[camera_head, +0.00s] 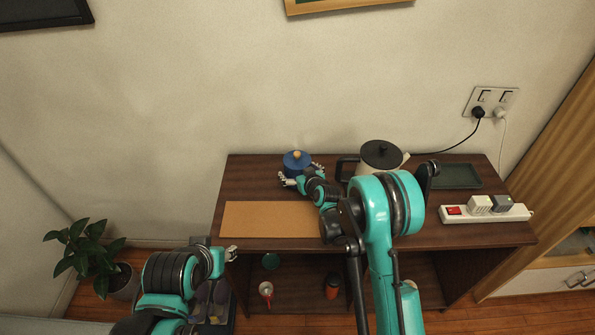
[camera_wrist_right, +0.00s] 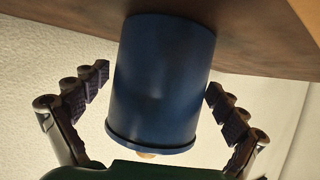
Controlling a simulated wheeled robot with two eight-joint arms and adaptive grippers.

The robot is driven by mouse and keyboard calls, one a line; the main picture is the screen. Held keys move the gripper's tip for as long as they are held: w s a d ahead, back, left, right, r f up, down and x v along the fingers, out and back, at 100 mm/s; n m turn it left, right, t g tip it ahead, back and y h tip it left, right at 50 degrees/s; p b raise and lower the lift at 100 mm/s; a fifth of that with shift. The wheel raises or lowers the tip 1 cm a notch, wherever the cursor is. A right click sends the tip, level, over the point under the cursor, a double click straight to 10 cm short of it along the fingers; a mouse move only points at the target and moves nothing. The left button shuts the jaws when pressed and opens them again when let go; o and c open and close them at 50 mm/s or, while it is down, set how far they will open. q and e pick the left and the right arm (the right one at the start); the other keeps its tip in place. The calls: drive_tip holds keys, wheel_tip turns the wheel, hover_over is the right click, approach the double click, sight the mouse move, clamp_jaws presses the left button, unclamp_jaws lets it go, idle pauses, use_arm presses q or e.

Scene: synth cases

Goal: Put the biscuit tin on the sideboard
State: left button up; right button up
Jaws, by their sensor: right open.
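The blue biscuit tin (camera_head: 296,164) with a light wooden knob stands upright on the dark wooden sideboard (camera_head: 245,182), near the back left of its top. My right gripper (camera_head: 302,176) is open, with a finger on each side of the tin. In the right wrist view, the tin (camera_wrist_right: 160,85) appears lid-down between the open fingers (camera_wrist_right: 158,100), with a visible gap on both sides. My left gripper (camera_head: 231,253) is low, in front of the sideboard's left end, away from the tin; its jaws are too small to judge.
A cork mat (camera_head: 268,218) lies front left on the top. A kettle (camera_head: 381,154) stands behind my right arm. A dark tray (camera_head: 457,176) and a power strip (camera_head: 460,214) are at the right. A cup (camera_head: 266,290) and a red jar (camera_head: 333,287) are on the lower shelf.

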drive_tip(key=shift+r, duration=0.1)
drive_tip(key=shift+s+r, duration=0.15)
drive_tip(key=p+v, duration=0.2)
drive_tip(key=v, duration=1)
drive_tip(key=s+d+r+g+h, duration=0.1)
drive_tip(key=s+d+r, duration=0.2)
drive_tip(key=s+r, duration=0.3)
drive_tip(key=s+d+r+m+g+h, duration=0.2)
drive_tip(key=s+d, duration=0.3)
drive_tip(key=s, duration=0.6)
drive_tip(key=s+d+r+m+g+h, duration=0.1)
drive_tip(key=s+d, duration=0.4)
drive_tip(key=s, duration=0.7)
wheel_tip(320, 180, up, 3)
drive_tip(key=shift+s+d+f+m+g+h, duration=0.15)
drive_tip(key=shift+s+d+m+g+h, duration=0.2)
drive_tip(key=shift+m, duration=0.35)
drive_tip(key=shift+w+a, duration=0.1)
drive_tip(key=shift+a, duration=0.1)
